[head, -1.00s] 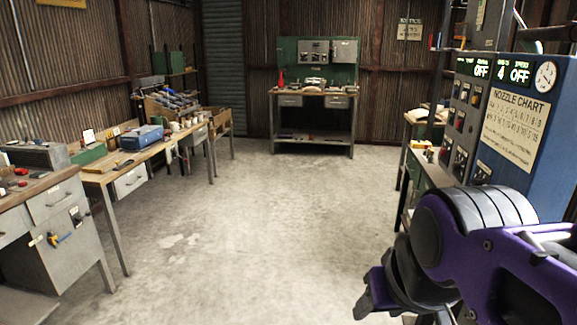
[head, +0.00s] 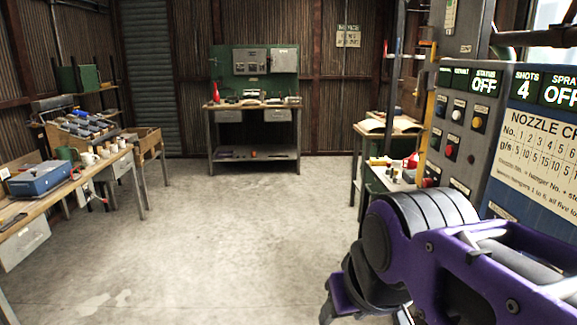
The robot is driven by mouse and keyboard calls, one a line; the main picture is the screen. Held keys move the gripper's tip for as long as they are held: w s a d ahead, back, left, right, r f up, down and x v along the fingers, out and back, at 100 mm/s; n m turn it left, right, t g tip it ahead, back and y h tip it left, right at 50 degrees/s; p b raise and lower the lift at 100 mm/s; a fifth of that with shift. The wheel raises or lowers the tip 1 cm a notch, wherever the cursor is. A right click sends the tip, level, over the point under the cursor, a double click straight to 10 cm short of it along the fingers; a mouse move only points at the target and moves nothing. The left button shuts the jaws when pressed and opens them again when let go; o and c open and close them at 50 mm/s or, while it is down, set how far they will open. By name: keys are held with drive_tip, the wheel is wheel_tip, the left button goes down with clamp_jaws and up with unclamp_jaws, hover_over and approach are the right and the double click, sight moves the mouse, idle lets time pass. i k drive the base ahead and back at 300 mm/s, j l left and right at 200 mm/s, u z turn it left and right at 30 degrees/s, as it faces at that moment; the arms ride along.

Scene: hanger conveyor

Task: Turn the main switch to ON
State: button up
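A grey control panel (head: 465,135) stands at the right, with small display windows along its top. The status display (head: 484,84) reads OFF. Below it are rows of knobs or buttons, including a white one (head: 456,115), a yellow one (head: 478,123) and a red one (head: 451,150). Their labels are too small to read, so I cannot tell which is the main switch. My purple and black arm fills the lower right, in front of the panel's lower part and hiding some of it. I cannot make out my gripper's fingers.
A blue cabinet (head: 545,150) with a nozzle chart joins the panel at the right; its displays read SHOTS 4 and SPRAY OFF. A workbench (head: 254,106) stands at the back, another bench (head: 75,185) at left. The concrete floor (head: 230,230) between is clear.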

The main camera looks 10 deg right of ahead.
sight(427, 182)
drive_tip(key=i+j+z, duration=0.1)
drive_tip(key=i+z, duration=0.3)
drive_tip(key=i+j+z, duration=0.25)
drive_tip(key=i+z, duration=0.15)
